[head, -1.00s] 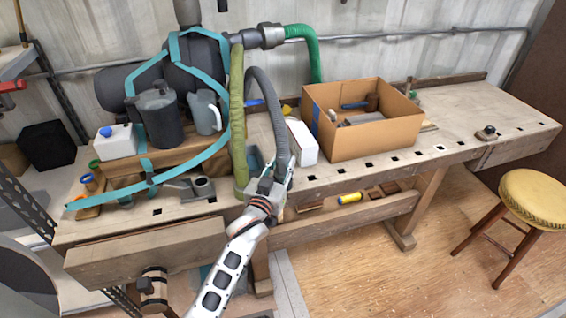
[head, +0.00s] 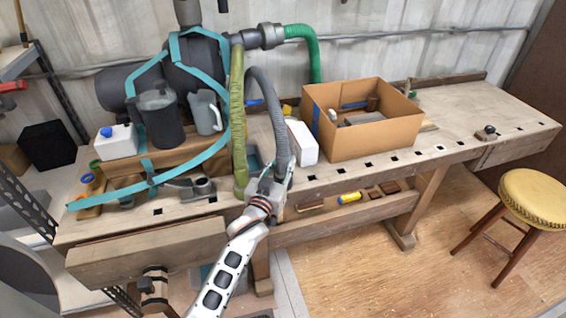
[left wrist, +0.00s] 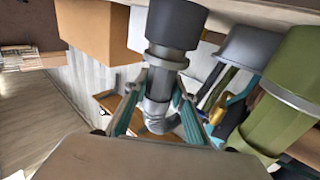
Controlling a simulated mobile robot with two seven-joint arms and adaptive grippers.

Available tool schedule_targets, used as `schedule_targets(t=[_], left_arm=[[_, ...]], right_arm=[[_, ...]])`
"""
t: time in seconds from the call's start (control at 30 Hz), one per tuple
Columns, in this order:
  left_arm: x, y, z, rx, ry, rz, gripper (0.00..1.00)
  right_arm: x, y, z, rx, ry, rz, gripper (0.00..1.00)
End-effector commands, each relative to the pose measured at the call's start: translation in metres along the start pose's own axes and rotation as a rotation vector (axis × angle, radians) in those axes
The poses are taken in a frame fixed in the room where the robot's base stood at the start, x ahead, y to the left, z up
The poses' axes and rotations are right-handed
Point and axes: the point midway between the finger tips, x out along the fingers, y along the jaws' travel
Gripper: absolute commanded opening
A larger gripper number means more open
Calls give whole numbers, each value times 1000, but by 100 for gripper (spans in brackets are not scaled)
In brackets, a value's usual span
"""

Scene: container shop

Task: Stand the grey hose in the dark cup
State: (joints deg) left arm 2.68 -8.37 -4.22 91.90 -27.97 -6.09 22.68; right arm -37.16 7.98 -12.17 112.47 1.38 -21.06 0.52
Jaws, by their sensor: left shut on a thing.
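The grey hose (head: 259,82) arches up from behind the olive-green hose and comes down to my left gripper (head: 273,182) at the bench's front edge. The gripper is shut on the hose's lower end. In the left wrist view the hose end (left wrist: 174,24) runs between the teal fingers of the gripper (left wrist: 160,112). A small dark cup-like piece (head: 203,186), probably the dark cup, stands on the bench left of the gripper, beyond the olive-green hose. The hose end is apart from it. My right gripper is not in view.
The olive-green hose (head: 238,120) hangs between the cup-like piece and my gripper. A white box (head: 303,143) and an open cardboard box (head: 375,137) stand to the right. A dark lidded pot (head: 160,120) and a grey jug (head: 206,112) stand behind. The bench's right end is mostly clear.

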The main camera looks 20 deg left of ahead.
Motion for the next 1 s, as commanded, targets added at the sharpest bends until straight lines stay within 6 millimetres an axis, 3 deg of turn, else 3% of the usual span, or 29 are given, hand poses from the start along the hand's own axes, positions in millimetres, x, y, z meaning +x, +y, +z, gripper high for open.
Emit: schedule_targets(t=[0.8, 0.83, 0.87, 0.9, 1.0], left_arm=[[0, 0, 10, -1, 2, 0, 0], [0, 0, 10, -1, 2, 0, 30], [0, 0, 10, -1, 2, 0, 38], [0, 0, 10, -1, 2, 0, 45], [0, 0, 11, -1, 2, 0, 45]], right_arm=[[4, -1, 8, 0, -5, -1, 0], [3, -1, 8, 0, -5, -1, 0], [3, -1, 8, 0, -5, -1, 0], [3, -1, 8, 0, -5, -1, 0], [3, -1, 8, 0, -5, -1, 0]])
